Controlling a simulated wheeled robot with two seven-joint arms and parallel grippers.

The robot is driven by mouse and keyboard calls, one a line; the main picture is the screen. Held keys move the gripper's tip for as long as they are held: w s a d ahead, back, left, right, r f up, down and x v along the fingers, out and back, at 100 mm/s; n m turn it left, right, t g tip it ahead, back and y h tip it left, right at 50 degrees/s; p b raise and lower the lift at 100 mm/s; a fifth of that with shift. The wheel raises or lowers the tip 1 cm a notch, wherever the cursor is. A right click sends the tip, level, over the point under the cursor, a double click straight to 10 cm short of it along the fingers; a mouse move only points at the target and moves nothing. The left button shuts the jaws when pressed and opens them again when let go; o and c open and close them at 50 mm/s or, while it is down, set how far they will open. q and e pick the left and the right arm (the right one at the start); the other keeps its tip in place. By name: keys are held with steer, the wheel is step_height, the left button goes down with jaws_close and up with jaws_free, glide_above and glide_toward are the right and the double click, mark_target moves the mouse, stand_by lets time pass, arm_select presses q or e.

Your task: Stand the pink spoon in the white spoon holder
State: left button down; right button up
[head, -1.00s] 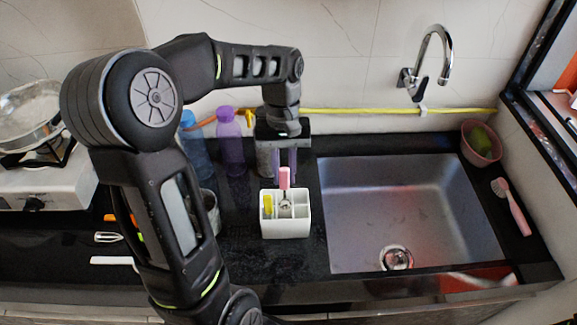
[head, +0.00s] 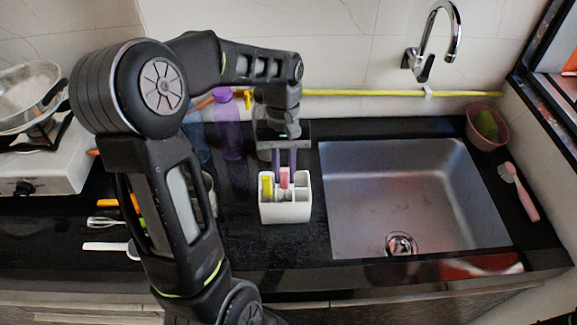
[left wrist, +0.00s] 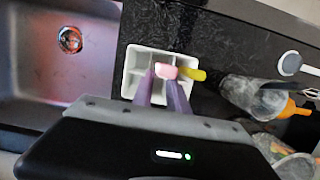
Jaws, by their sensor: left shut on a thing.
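The white spoon holder (head: 286,213) stands upright on the black counter, left of the sink. It also shows from above in the left wrist view (left wrist: 131,87), with several compartments. My left gripper (head: 284,166) is above the holder, pointing down, shut on the pink spoon (head: 284,178). The spoon's pink handle end also shows between the purple fingertips in the left wrist view (left wrist: 165,71). The spoon is about upright, with its lower part down inside the holder and hidden. I cannot tell whether it touches the bottom. My right gripper is not in view.
A yellow-handled utensil (head: 266,185) stands in the holder's left side, close to the spoon. A purple bottle (head: 228,130) stands behind left. The sink (head: 410,200) lies to the right. A pink brush (head: 521,192) and a pink bowl (head: 487,130) are beyond it.

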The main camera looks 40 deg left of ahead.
arm_select(q)
steer(key=shift+f, duration=0.15)
steer(key=c, duration=1.2)
jaws_free()
steer(key=shift+c, duration=0.2)
steer(key=shift+w+a+r, duration=0.15)
steer(key=shift+r, duration=0.4)
steer(key=d+p+v, duration=0.1)
steer(key=v, duration=0.5)
steer(key=shift+a+r+p, duration=0.4)
steer(key=shift+a, duration=0.1)
steer(key=shift+w, duration=0.1)
